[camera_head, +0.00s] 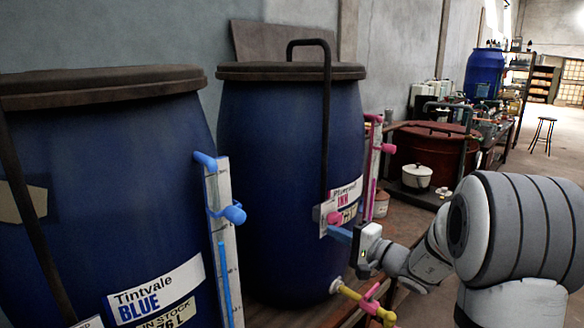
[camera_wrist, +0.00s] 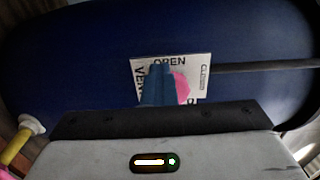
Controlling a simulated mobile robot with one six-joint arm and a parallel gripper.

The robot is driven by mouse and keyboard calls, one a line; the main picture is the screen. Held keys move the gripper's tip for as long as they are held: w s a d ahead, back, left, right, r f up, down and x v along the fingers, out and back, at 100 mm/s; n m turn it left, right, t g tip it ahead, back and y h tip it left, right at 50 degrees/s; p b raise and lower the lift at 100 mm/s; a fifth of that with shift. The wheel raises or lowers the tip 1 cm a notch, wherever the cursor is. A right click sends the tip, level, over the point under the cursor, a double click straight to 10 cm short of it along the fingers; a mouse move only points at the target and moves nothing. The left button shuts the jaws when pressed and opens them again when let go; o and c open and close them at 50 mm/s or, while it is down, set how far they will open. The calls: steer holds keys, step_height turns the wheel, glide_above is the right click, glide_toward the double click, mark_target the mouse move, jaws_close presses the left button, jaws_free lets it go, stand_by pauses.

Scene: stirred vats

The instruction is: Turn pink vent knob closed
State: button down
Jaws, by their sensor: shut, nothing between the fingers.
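The pink vent knob (camera_head: 332,217) sits on a small pale placard on the front of the second blue vat (camera_head: 268,150), labelled "INK". In the wrist view, the knob (camera_wrist: 181,86) shows as a pink lobe partly hidden behind my blue fingers. The placard (camera_wrist: 200,68) reads "OPEN" along its top edge, with smaller text at its right that looks like "CLOSED". My gripper (camera_head: 332,231) is shut, its blue fingertips at the knob's lower edge in the head view. It also shows in the wrist view (camera_wrist: 158,72). I cannot tell whether they touch the knob or where it points.
A black pipe (camera_head: 327,120) rises from the placard over the vat's lid. A pink-fitted gauge (camera_head: 372,165) stands at the vat's right, and a yellow outlet with pink handle (camera_head: 368,299) below. The "Tintvale BLUE" vat (camera_head: 100,190) and its gauge (camera_head: 222,240) stand left.

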steer(key=shift+r+b, duration=0.75)
steer(key=shift+b, duration=1.65)
steer(key=shift+r+b, duration=0.6)
steer(key=shift+b, duration=0.6)
steer(key=shift+s+a+b, duration=0.1)
steer(key=shift+b, duration=0.35)
steer(key=shift+s, duration=0.1)
steer(key=b+v, duration=0.2)
steer(key=v, duration=0.4)
steer(key=shift+r, duration=0.2)
steer(key=shift+r+p, duration=0.1)
steer(key=shift+p, duration=0.35)
